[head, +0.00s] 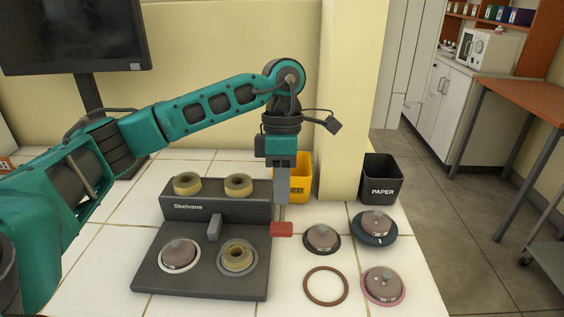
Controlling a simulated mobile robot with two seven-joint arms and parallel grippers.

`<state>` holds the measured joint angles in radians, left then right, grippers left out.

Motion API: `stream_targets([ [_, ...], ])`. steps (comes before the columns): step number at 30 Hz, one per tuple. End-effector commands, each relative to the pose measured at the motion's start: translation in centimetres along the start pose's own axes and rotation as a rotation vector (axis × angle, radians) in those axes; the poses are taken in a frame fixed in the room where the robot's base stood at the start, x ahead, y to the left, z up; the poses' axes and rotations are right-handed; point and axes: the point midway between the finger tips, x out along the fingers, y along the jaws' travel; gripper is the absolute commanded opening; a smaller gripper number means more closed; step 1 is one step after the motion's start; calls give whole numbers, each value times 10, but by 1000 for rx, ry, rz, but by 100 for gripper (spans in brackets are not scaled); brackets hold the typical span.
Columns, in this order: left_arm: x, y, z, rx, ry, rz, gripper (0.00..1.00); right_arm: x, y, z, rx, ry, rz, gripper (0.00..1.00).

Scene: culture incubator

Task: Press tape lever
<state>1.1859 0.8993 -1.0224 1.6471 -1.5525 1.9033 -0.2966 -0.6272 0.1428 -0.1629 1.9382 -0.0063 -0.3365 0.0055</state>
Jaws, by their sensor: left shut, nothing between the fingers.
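A dark grey tape device (205,284) with two tape rolls, a left roll (187,183) and a right roll (239,184), on its raised back stands on the white tiled table. A red lever pad (281,229) sticks out at its right side. My left gripper (281,203) points straight down, shut and empty, with its fingertips above the red pad. A small gap seems to show between fingertips and pad. My right gripper is out of view.
Right of the device lie several lidded dishes, including a dark-rimmed one (322,238), a blue-rimmed one (375,225) and a pink-rimmed one (383,285), plus a brown ring (325,286). A yellow bin (301,172) and a black PAPER bin (382,177) stand behind.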

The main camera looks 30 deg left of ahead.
Motion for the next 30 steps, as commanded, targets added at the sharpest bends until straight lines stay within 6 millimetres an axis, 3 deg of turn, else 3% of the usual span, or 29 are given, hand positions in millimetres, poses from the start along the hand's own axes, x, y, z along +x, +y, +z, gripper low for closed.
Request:
stream_targets([
  [3, 21, 0, -1, -1, 3, -2, 0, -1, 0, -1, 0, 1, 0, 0],
  [9, 41, 0, 0, 0, 1, 0, 0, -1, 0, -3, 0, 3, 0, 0],
  [23, 47, 0, 0, 0, 0, 4, 0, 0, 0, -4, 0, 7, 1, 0],
  [30, 68, -2, -1, 4, 3, 127, 0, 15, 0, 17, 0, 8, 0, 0],
])
